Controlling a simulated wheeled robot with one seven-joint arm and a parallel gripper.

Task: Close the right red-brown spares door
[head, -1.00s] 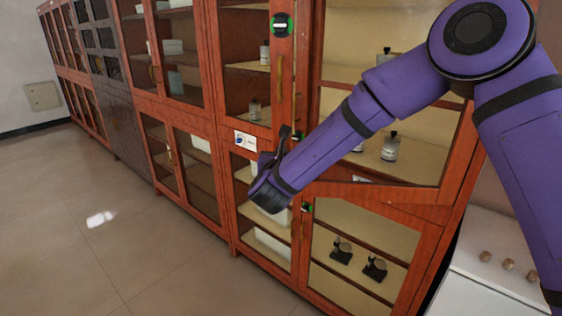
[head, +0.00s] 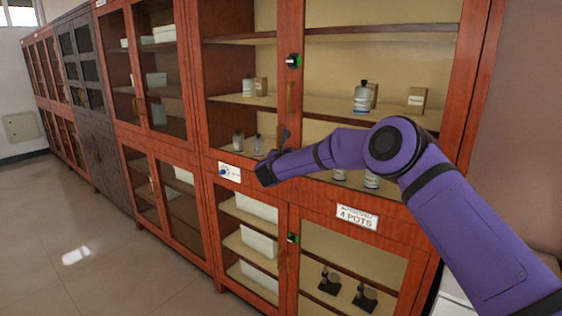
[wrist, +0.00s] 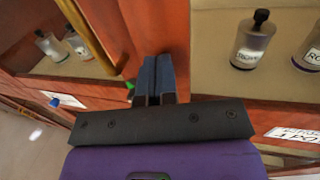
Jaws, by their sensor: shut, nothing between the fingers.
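The red-brown cabinet's upper right glazed door (head: 460,70) looks flush, or nearly flush, with the front; a small remaining gap cannot be ruled out. Its brass handle (head: 290,97) and round dark lock with green (head: 293,61) are on the left stile. No spares label is readable. My gripper (head: 283,138) is shut and empty, in front of the lower part of this stile. In the wrist view my gripper's dark fingers (wrist: 157,78) are together against or close to red-brown wood, right of a brass handle (wrist: 88,36). Contact cannot be told.
A 4 POTS label (head: 357,216) sits above the lower right door (head: 395,262), which has a green-marked lock (head: 293,238). Bottles (head: 362,97) and boxes stand on shelves behind glass. A dark cabinet (head: 103,130) stands farther left. The floor (head: 80,240) at left is clear.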

